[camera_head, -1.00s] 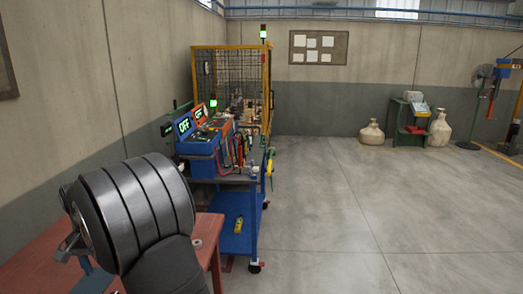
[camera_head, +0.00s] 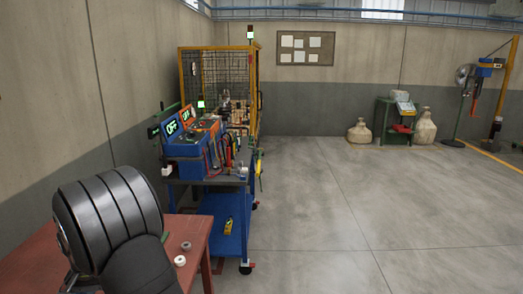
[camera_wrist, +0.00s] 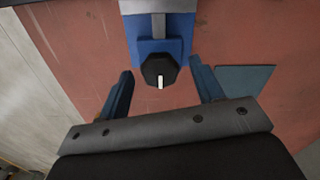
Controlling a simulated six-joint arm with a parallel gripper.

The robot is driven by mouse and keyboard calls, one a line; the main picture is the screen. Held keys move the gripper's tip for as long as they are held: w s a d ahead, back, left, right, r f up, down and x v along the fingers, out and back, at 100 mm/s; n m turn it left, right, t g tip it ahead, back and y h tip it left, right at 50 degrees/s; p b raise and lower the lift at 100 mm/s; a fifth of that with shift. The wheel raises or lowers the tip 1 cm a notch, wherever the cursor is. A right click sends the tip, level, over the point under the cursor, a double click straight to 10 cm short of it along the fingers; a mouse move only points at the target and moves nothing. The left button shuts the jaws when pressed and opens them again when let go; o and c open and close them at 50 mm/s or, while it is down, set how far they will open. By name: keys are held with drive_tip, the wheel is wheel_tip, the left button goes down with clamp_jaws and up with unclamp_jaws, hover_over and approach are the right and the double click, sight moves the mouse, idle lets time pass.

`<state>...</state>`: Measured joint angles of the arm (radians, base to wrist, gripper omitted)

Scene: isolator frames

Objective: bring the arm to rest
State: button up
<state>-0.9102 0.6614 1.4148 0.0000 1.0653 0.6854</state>
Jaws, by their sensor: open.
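My arm (camera_head: 110,220), black and ribbed, shows at the lower left of the head view over a red table (camera_head: 198,228). In the wrist view my gripper (camera_wrist: 160,80) is open, with its two blue fingers apart. A black knob (camera_wrist: 160,70) with a white mark, on a blue and grey fixture (camera_wrist: 157,22), shows between the fingertips. Nothing is visibly held. In the head view the gripper itself is hidden behind my arm.
Two small rolls (camera_head: 180,261) lie on the red table. A blue trolley (camera_head: 235,215) with "OFF" display boxes (camera_head: 172,128) stands beyond it, before a yellow-framed mesh cage (camera_head: 220,70). A flat blue plate (camera_wrist: 243,78) lies right of the knob.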

drive_tip(key=shift+r, duration=0.1)
wheel_tip(320, 180, up, 18)
wheel_tip(320, 180, down, 18)
drive_tip(key=shift+n, duration=0.3)
drive_tip(key=n, duration=0.3)
drive_tip(key=shift+n, duration=0.4)
drive_tip(key=n, duration=0.7)
drive_tip(key=shift+n, duration=2.6)
